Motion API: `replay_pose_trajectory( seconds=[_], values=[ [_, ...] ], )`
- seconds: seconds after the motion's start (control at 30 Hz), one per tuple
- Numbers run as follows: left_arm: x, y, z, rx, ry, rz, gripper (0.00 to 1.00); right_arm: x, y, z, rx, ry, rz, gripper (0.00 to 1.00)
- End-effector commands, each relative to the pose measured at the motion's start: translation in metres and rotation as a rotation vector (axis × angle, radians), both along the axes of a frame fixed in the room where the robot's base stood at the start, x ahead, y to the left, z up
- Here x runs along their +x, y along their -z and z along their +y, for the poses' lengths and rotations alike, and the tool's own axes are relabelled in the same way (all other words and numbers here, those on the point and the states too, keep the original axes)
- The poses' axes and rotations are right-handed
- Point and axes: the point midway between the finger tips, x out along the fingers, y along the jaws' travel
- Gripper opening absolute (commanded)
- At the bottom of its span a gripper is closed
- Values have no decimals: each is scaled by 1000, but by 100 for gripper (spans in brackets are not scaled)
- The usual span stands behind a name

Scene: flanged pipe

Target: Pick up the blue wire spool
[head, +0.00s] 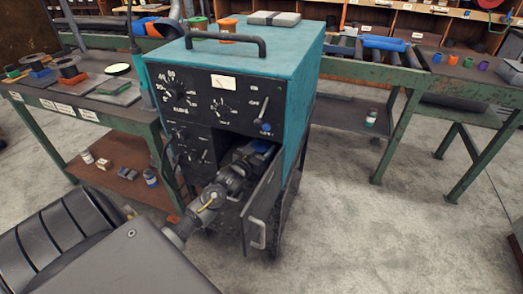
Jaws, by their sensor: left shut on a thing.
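A blue spool-like piece (261,146) shows inside the open lower compartment of the teal welding machine (168,68); only a small part of it is visible. My left gripper (254,157) reaches into this compartment and is shut on the blue wire spool. The gripper's own wrist and the dark interior hide most of the grip. My right gripper is not in view.
The machine's small door (262,208) hangs open just right of my left forearm. A green bench (55,102) with spools stands at the left, another green-framed bench (405,72) at the right. Concrete floor (350,235) at front right is clear.

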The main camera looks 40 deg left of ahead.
Motion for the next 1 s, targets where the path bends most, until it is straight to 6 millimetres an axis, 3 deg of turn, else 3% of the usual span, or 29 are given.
replay_pose_trajectory(
  seconds=[0.17,0.57,0.87,1.0],
  values=[
    [-4,-10,-1,1,1,-7,13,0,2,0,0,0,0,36],
    [-5,-75,-2,3,2,-7,13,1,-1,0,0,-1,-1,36],
    [-57,-70,-20,1,2,-4,13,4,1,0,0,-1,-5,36],
    [-93,-70,-32,-2,1,-3,13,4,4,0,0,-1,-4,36]
  ],
)
